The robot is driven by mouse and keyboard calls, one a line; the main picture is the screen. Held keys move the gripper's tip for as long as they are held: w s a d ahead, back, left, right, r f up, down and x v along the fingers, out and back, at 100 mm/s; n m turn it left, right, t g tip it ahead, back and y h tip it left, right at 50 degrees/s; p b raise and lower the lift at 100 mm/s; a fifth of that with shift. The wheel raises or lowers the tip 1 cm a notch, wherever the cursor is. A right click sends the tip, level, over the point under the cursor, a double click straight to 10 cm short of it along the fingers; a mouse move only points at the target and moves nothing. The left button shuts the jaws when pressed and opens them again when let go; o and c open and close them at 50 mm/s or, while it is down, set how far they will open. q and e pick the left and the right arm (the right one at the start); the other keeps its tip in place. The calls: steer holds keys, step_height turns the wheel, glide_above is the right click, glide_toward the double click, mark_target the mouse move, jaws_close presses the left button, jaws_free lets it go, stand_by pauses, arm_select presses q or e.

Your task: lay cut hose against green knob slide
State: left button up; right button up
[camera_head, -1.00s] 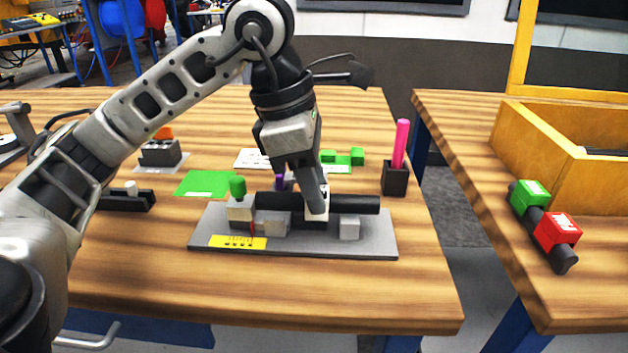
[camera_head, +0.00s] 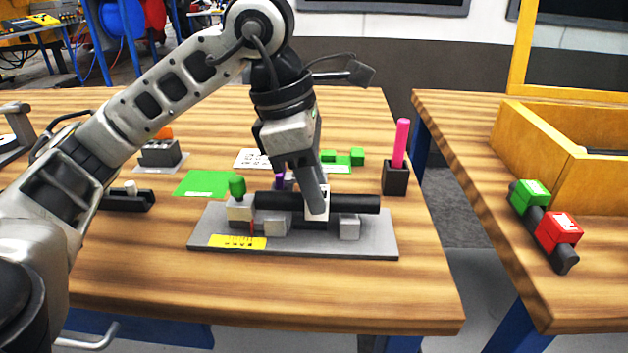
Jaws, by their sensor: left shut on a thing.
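The cut hose (camera_head: 355,204) is a black cylinder lying crosswise above the grey fixture plate (camera_head: 375,247). My left gripper (camera_head: 316,208) is shut on it near its middle, with the fingers pointing down. The green knob slide (camera_head: 238,197) is a pale block with a green knob on top, at the left of the plate. The hose's left end is at or very close to the slide; I cannot tell whether they touch. Light grey blocks (camera_head: 349,226) stand in front of the hose. My right gripper is not in view.
A black holder with a pink stick (camera_head: 400,145) stands right of the plate. A green mat (camera_head: 206,183) and a black fixture (camera_head: 127,200) lie to the left. A yellow scale (camera_head: 237,242) is on the plate's front. The front of the table is clear.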

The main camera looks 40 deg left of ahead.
arm_select(q)
steer(key=shift+f+b, duration=0.65)
steer(key=shift+f, duration=0.05)
stand_by(0.5)
steer(key=shift+s+a, duration=0.1)
steer(key=shift+a, duration=0.1)
stand_by(0.9)
steer(key=o, duration=1)
steer(key=shift+r, duration=0.1)
steer(key=shift+r+p, duration=1.4)
steer(key=shift+r, duration=0.4)
steer(key=shift+r+p, duration=1.45)
steer(key=shift+r, duration=0.25)
